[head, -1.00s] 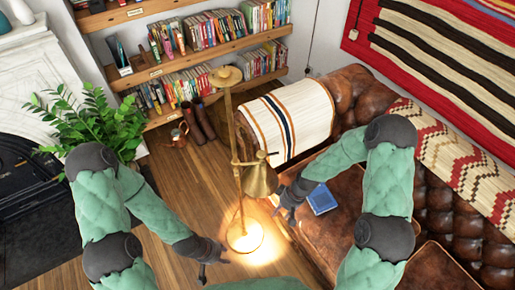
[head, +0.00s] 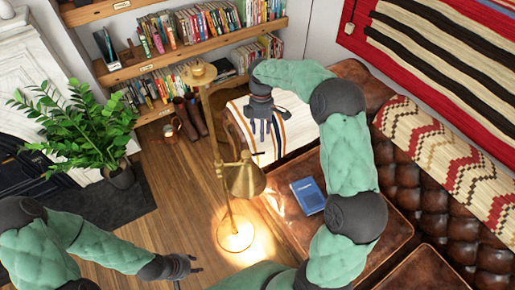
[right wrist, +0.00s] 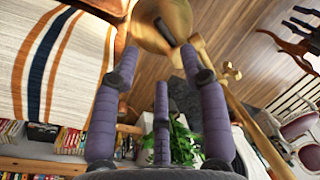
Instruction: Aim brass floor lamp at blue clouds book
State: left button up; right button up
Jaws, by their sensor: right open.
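The brass floor lamp (head: 213,140) stands upright on the wood floor beside the sofa. Its cone shade (head: 246,181) hangs from the pole joint and tilts down toward the sofa side; light falls around the base and on the sofa's front. The blue clouds book (head: 308,196) lies on the leather seat, right of the shade. My right gripper (head: 262,128) is open and empty above the draped sofa arm, higher in the picture than the shade. In the right wrist view, the shade (right wrist: 160,25) shows beyond the spread fingers (right wrist: 160,60). My left gripper (head: 190,268) is low, left of the lamp base; its fingers are unclear.
The leather sofa (head: 345,185) fills the right, with a striped blanket (head: 290,130) over its arm. A potted plant (head: 85,130) stands left of the lamp. Bookshelves (head: 180,75) and boots (head: 190,117) are behind.

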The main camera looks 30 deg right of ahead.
notch_tip(320, 180, down, 9)
jog(key=s+b, duration=0.1)
jog(key=b, duration=0.1)
jog(key=shift+s+a, duration=0.3)
jog(key=shift+a, duration=0.05)
grip_shut()
